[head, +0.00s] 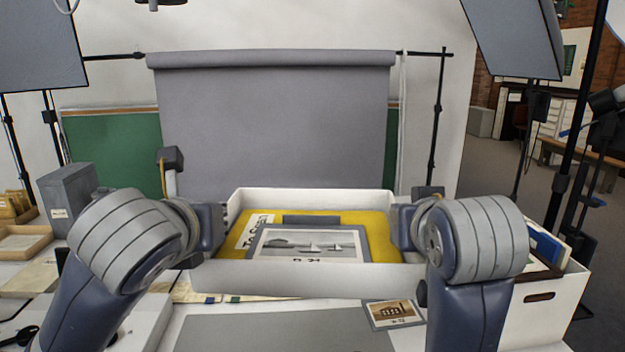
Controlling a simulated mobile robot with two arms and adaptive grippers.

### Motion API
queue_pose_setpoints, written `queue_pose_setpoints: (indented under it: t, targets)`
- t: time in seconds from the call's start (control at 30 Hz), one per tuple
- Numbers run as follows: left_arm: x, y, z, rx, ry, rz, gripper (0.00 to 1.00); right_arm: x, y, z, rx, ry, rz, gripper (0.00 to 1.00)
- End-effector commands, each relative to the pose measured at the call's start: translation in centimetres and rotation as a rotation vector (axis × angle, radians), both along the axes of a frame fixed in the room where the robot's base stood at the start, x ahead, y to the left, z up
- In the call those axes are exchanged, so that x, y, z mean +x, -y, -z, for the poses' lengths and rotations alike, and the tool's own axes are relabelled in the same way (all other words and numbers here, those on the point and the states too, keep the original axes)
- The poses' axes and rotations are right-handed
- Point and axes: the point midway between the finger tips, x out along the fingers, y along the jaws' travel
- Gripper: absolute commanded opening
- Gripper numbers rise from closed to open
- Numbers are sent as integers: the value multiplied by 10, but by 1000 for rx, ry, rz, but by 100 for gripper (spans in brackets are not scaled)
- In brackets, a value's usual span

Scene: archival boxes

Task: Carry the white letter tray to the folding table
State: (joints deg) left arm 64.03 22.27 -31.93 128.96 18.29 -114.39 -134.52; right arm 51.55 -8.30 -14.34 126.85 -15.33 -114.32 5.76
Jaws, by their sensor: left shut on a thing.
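The white letter tray (310,281) is in the middle of the head view, between my two arms. It looks level. I cannot tell for sure which surface is the folding table.
Below the tray is a pale work surface with a grey mat (275,333) and a small framed picture (393,314). A white box (545,312) stands at right. A grey box (69,197) and wooden trays (22,243) are at left. A grey backdrop and light stands are behind.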

Motion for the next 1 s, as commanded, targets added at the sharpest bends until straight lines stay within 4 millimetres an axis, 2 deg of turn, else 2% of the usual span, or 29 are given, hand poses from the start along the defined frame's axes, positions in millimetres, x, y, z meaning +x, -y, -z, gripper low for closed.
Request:
queue_pose_setpoints:
  t: [0.03,0.23,0.37,0.8,1.0]
  targets:
    - [2,-7,-3,-5,6,-25,0,0,5,0,-2,-2,13,0]
    - [3,-7,-1,-5,3,-25,0,2,5,2,-2,-4,13,0]
    - [12,-7,7,-5,-1,-24,0,10,5,9,-4,-5,15,0]
    - [70,-8,55,-4,-3,-24,0,69,6,57,-7,-4,16,0]
    - [89,-8,70,-2,0,-23,0,88,6,71,-6,-1,15,0]
